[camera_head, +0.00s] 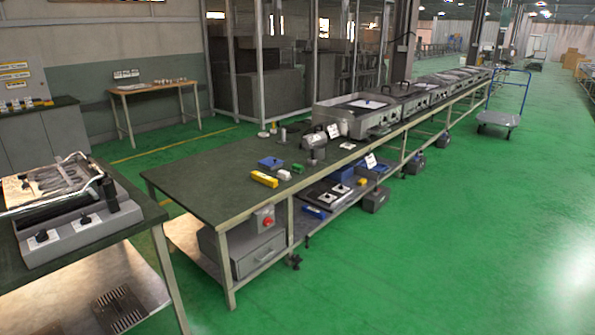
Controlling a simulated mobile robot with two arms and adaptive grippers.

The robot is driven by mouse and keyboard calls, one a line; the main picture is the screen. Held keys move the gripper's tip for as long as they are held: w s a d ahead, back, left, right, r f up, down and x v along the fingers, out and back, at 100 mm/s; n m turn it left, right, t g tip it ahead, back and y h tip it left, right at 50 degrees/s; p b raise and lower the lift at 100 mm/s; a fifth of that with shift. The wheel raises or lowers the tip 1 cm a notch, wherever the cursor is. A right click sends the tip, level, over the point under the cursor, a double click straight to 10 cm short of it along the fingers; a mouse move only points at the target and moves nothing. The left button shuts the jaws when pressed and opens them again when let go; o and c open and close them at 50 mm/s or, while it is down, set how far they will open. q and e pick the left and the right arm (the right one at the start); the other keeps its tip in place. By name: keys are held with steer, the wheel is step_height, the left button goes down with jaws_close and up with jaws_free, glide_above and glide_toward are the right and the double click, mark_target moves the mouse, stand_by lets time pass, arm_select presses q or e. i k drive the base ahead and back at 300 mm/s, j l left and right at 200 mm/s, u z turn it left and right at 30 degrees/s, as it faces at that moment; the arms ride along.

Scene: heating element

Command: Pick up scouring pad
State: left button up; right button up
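I cannot make out a scouring pad for certain. On the long dark-green workbench (200,190) lie several small items: a yellow block (264,179), a white piece (284,175), a small green piece (298,168) and a flat blue item (270,163). They are too small to tell whether one is the pad. Neither of my grippers is in view.
A grey heating appliance (75,235) stands on the table at the left. Grey appliances (365,112) line the bench further back. The green floor (430,250) at the right is clear. A trolley (497,119) stands far right.

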mark_target(296, 169)
steer(key=i+l+z, duration=0.2)
steer(key=i, duration=0.25)
steer(key=i+z, duration=0.25)
steer(key=i, duration=1.75)
